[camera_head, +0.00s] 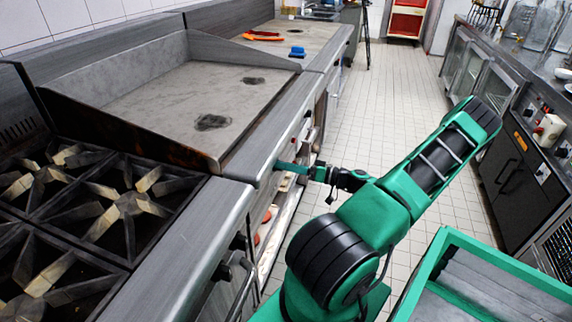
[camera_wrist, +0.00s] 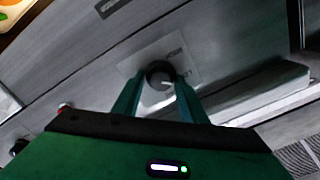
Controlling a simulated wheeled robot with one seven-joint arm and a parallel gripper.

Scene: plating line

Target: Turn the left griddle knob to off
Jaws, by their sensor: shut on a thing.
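The griddle (camera_head: 165,92) is a flat grey steel plate with dark scorched patches, at the upper left of the head view. The left griddle knob (camera_wrist: 159,70) is a round dark knob with a pale mark on its face, set on a lighter square plate on the steel front. My gripper (camera_head: 281,165) reaches the front panel below the griddle. In the wrist view its two green fingers (camera_wrist: 160,80) stand on either side of the knob, shut on it. In the head view the knob cannot be made out behind the fingertips.
A burner range (camera_head: 125,204) with black grates adjoins the griddle at the near left. An orange tool (camera_head: 262,36) and a blue object (camera_head: 297,52) lie on the far counter. The tiled aisle (camera_head: 385,105) is open; a steel counter lines the right.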

